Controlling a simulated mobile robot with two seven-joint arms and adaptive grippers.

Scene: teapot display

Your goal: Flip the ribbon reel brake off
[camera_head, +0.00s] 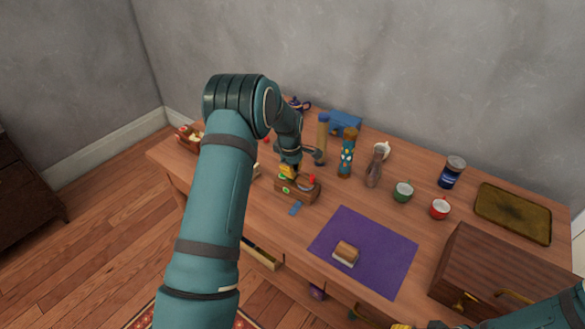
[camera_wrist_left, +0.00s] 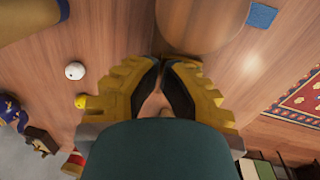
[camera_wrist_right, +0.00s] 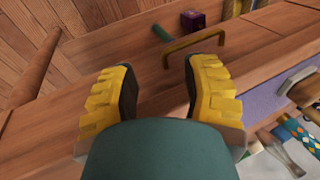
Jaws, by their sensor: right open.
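A small wooden box (camera_head: 297,189), which looks like the ribbon reel unit, stands near the table's left front. It has a green round mark (camera_head: 285,190) on its front and a red knob (camera_head: 310,181) on top. A blue strip (camera_head: 295,208) lies before it. My left gripper (camera_head: 288,172) is at the box's top left. In the left wrist view its yellow fingers (camera_wrist_left: 161,66) are nearly together, with the wooden body (camera_wrist_left: 203,22) just beyond. Contact cannot be told. My right gripper (camera_wrist_right: 158,62) is open and empty near the table's front edge.
A purple mat (camera_head: 380,262) with a wood-topped block (camera_head: 346,252) lies right of the box. A tall blue-patterned cylinder (camera_head: 347,155) and a brown bottle (camera_head: 375,168) stand behind. A dark wooden chest (camera_head: 500,270) fills the right front. A drawer handle (camera_wrist_right: 195,45) sits before my right gripper.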

